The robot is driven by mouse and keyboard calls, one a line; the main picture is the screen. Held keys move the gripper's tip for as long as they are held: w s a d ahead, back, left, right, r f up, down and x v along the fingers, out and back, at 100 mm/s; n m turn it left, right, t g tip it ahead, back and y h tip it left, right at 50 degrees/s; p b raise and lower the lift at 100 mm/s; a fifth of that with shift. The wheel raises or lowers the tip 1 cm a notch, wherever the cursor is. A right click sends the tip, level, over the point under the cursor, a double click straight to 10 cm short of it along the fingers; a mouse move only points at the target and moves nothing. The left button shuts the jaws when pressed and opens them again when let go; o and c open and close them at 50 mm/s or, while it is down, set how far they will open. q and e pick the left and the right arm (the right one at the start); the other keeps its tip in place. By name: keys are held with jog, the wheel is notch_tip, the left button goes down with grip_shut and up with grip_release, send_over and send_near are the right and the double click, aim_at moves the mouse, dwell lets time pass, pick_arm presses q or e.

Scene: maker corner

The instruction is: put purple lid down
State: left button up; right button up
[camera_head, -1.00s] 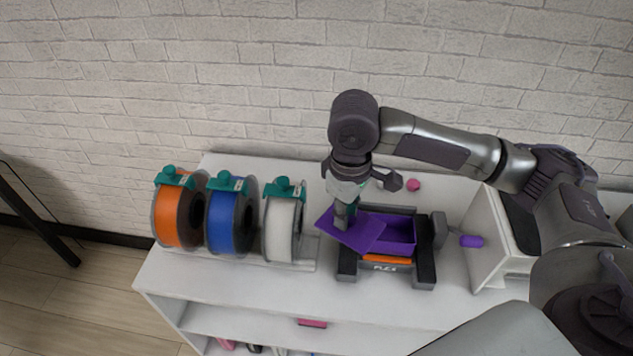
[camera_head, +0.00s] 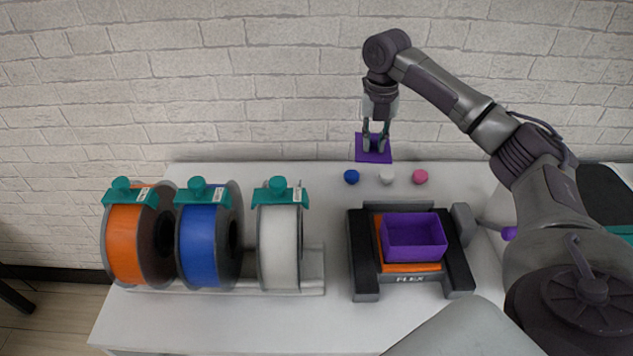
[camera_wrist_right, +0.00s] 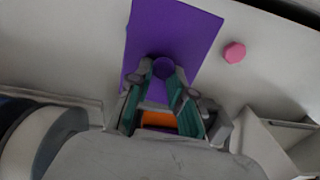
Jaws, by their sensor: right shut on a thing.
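The purple lid (camera_head: 361,150) is a flat square plate with a round knob, which shows in the right wrist view (camera_wrist_right: 185,35). My right gripper (camera_head: 375,148) is shut on the lid's knob and holds the lid up behind the small balls, near the back wall. The open purple box (camera_head: 414,238) sits on the orange plate (camera_head: 411,267) of the black printer marked FLEX, in front of the lid. My left gripper is not in view.
Orange (camera_head: 125,243), blue (camera_head: 199,245) and white (camera_head: 280,245) spools stand at left. The white top (camera_head: 245,320) is clear in front.

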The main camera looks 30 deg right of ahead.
jog(key=shift+w+d+f+n, duration=0.15)
jog(key=shift+d+f+n, duration=0.05)
jog(key=shift+d+n, duration=0.2)
jog(key=shift+w+a+f, duration=0.1)
jog(key=shift+w+a, duration=0.05)
jog(key=shift+w, duration=0.05)
send_over(325, 182)
notch_tip(325, 182, down, 7)
jog(key=shift+w+r, duration=0.1)
jog(key=shift+r, duration=0.1)
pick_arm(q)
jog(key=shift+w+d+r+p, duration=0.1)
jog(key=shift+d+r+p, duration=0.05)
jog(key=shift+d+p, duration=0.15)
pick_arm(e)
jog(key=shift+a+f, duration=0.1)
jog(key=shift+f, duration=1.95)
jog(key=o, duration=0.8)
jog(key=shift+f, duration=0.1)
jog(key=shift+o, duration=0.2)
